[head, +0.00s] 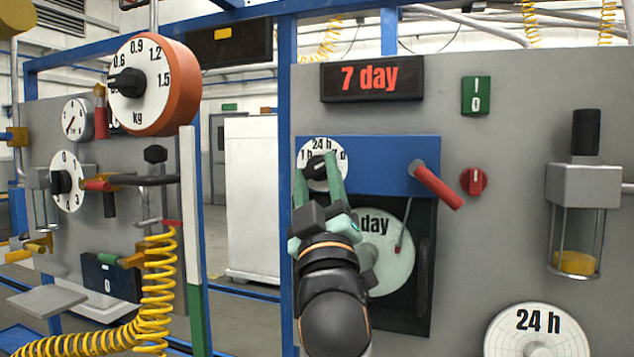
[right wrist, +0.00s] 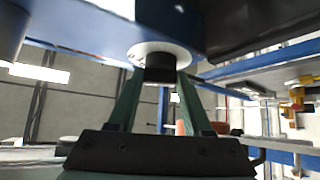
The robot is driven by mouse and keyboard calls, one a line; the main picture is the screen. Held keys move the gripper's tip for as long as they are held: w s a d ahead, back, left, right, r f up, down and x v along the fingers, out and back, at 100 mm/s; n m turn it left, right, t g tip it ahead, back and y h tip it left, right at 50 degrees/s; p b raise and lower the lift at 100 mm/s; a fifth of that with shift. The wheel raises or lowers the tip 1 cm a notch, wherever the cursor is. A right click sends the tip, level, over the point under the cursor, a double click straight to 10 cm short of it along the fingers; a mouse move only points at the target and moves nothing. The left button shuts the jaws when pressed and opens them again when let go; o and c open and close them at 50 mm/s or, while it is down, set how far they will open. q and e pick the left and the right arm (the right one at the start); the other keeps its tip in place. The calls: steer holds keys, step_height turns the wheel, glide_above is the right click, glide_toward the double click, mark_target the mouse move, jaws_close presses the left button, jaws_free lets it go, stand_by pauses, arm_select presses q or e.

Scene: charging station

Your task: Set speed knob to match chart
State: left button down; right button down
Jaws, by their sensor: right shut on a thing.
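The speed knob (head: 319,169) is a small black knob on a white dial (head: 321,143) marked 1 h, 24 h and 7 d, on a blue panel. My right gripper (head: 318,171) is shut on it, with one green finger on each side. In the right wrist view the black knob (right wrist: 159,72) sits between the fingertips, below the white dial (right wrist: 165,50). Which mark the knob points at is hard to tell. Below, a pale round chart (head: 388,262) reading "day" is partly hidden by my right arm. My left gripper is not in view.
A display (head: 372,78) reads "7 day" in red. A red handle (head: 437,186) juts out right of the dial. A red switch (head: 473,181) and a "24 h" disc (head: 560,330) are further right. A gauge panel and yellow coiled hose (head: 158,285) are at left.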

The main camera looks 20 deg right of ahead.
steer(key=shift+c, duration=1.6)
jaws_free()
steer(key=shift+f, duration=0.15)
